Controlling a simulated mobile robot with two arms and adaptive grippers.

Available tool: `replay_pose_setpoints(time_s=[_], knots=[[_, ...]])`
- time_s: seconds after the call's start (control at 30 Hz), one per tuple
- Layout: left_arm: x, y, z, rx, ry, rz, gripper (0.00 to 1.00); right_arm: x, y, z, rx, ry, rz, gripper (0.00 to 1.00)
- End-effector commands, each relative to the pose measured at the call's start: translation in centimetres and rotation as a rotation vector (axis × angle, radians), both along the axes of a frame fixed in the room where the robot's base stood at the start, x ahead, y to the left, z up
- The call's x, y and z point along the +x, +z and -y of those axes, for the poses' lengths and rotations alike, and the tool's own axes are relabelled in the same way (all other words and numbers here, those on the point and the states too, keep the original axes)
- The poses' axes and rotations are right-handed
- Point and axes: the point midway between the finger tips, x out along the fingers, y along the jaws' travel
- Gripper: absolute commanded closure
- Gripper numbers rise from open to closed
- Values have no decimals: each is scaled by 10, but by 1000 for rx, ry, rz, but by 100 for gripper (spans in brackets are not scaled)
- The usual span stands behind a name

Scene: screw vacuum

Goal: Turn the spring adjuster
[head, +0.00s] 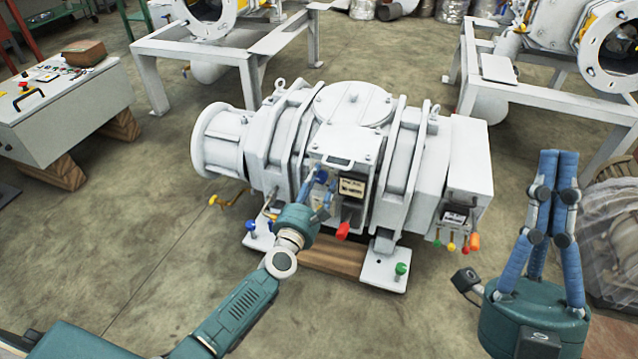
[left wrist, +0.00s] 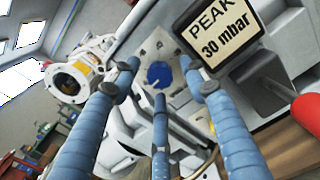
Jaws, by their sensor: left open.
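The white vacuum machine (head: 352,105) stands in the middle of the head view. In the left wrist view, a round blue knob (left wrist: 160,75), which looks like the spring adjuster, sits on a bare metal plate (left wrist: 155,48). My left gripper (head: 320,184) is open at the machine's front, its blue fingers spread around the knob's position in the wrist view. I cannot tell whether they touch it. The gripper hides the knob in the head view. My right gripper (head: 559,157) points upward at the right, its fingertips together, with nothing visible between them.
A "PEAK 30 mbar" label (left wrist: 225,33) and a red handle (left wrist: 308,113) are close beside the fingers; the red handle also shows in the head view (head: 343,231). Coloured knobs (head: 452,246) hang at the machine's right. A control box (head: 60,110) stands left. The front floor is open.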

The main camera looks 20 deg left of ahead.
Motion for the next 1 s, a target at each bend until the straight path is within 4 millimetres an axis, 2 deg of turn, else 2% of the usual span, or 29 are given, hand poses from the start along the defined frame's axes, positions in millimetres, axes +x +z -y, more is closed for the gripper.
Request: replay_pose_setpoints(time_s=[0.33, 0.5, 0.57, 1.0], knots=[[4, 0, 0, 0, 0, 0, 58, -4, 3, 1, 6, 1, 19, 100], [4, 0, 0, 0, 0, 0, 92, -4, 2, 1, 5, 1, 19, 100], [4, 0, 0, 0, 0, 0, 100, -4, 3, 1, 5, 1, 19, 100], [4, 1, 1, 88, 1, 2, 100, 4, 0, -1, -5, 1, -17, 100]])
